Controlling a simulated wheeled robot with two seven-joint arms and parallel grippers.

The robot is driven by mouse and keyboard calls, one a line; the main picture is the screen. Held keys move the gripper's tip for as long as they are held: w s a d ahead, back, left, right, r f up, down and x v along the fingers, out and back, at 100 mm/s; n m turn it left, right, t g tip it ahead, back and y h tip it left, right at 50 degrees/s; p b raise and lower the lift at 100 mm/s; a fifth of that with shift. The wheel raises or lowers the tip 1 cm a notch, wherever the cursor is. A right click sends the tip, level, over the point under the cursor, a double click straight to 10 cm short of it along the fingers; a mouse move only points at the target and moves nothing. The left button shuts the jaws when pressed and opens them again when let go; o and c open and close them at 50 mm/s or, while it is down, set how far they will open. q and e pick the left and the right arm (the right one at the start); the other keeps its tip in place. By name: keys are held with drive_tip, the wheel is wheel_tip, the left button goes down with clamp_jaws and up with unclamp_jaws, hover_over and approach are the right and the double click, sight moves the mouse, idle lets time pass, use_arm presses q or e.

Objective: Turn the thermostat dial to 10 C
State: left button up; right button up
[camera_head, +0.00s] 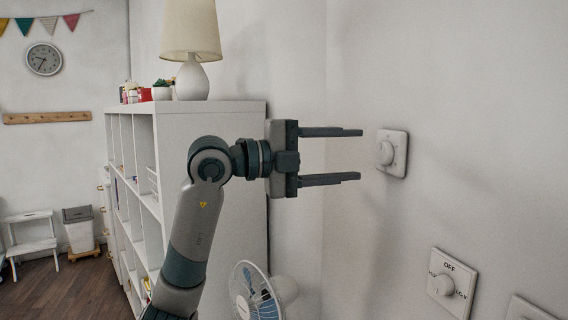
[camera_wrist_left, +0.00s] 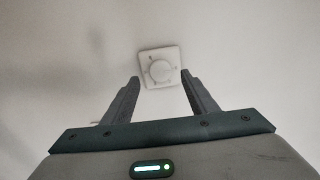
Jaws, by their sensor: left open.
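The thermostat dial (camera_head: 387,153) is a round white knob on a square white plate (camera_head: 400,142) on the wall, right of centre in the head view. In the left wrist view the dial (camera_wrist_left: 160,71) appears just beyond the fingertips, between them. My left gripper (camera_head: 361,154) is open and empty, its two fingers pointing at the plate, one above the other in the head view. The fingertips look apart from the dial, with a small gap. Marks on the plate are too small to read. My right gripper is out of view.
A second wall plate (camera_head: 462,268) with a knob, marked OFF, is lower right, and part of another plate (camera_head: 527,310) is at the bottom edge. A white shelf (camera_head: 230,190) with a lamp (camera_head: 192,60) stands behind my arm. A fan (camera_head: 256,292) is below.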

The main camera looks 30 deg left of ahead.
use_arm(q)
drive_tip(key=b+v, duration=0.2)
drive_tip(key=v, duration=1)
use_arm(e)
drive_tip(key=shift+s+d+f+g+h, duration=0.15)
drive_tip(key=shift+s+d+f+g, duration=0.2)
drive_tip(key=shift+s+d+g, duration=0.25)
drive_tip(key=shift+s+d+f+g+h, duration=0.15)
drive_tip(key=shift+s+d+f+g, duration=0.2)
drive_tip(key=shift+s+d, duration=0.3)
use_arm(q)
drive_tip(key=shift+f, duration=0.1)
